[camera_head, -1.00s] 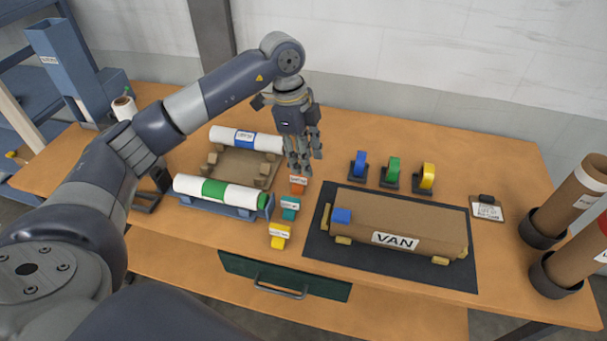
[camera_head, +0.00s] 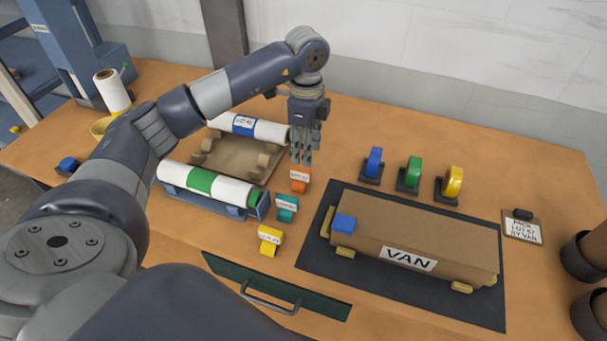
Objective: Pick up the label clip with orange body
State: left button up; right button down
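The label clip with orange body (camera_head: 300,186) stands on the table, its white label facing me, between the rolls and the van box. My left gripper (camera_head: 302,160) points down just above and behind the orange clip, its fingertips near the label's top edge. Its fingers overlap in this view, so I cannot tell how far apart they are. I see nothing held in them. A teal label clip (camera_head: 287,213) and a yellow label clip (camera_head: 268,250) stand nearer to me in a row with the orange one. My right gripper is not in view.
A cardboard van box (camera_head: 415,232) lies on a dark mat (camera_head: 318,262) to the right. Rolls with a green band (camera_head: 201,180) and a blue band (camera_head: 243,125) lie in cradles to the left. Blue, green and yellow tape rolls (camera_head: 453,182) stand behind the box.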

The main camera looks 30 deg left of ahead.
aim_at(301, 169)
pick_arm(q)
jog(key=f, duration=0.2)
jog(key=shift+s+f, duration=0.25)
jog(key=shift+f, duration=0.1)
jog(key=f+p, duration=0.1)
jog(key=f, duration=0.1)
jog(key=f+p, duration=0.1)
jog(key=f, duration=0.1)
jog(key=shift+s+a+f+p, duration=0.1)
jog(key=shift+s+a+p, duration=0.05)
jog(key=shift+a+p, duration=0.2)
jog(key=shift+a+f, duration=0.1)
jog(key=shift+f, duration=0.5)
grip_shut()
